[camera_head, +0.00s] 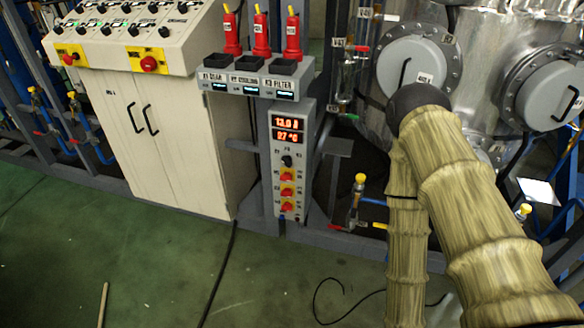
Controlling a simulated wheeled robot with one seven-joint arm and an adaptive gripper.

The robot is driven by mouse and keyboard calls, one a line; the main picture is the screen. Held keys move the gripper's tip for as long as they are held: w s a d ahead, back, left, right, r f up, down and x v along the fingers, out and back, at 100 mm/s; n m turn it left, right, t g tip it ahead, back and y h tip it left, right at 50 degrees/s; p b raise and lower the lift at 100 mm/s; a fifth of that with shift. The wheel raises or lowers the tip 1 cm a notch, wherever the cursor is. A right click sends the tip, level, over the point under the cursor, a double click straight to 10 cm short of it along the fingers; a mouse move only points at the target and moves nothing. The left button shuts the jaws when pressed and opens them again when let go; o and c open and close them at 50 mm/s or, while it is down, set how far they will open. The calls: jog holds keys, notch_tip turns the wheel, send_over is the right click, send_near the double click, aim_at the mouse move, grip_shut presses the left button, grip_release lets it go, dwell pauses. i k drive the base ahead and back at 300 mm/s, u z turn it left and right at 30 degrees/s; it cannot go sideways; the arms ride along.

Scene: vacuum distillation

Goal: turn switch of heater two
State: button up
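A grey upright control panel (290,165) stands in the middle of the head view, with two lit red displays reading about 13.0 and 27 °C. My arm, in a ribbed tan cover, rises at the right to a dark joint and bends down. My gripper is out of view.
A cream cabinet with a sloped switch console (125,40) stands to the left. A box row (253,80) with red bottles (262,35) sits above the panel. Steel tanks (420,65) and valves (358,195) are at the right. Cables (220,270) lie on the green floor.

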aim_at(287, 192)
jog(key=u, duration=2.7)
jog(key=i, duration=1)
jog(key=z, duration=2.2)
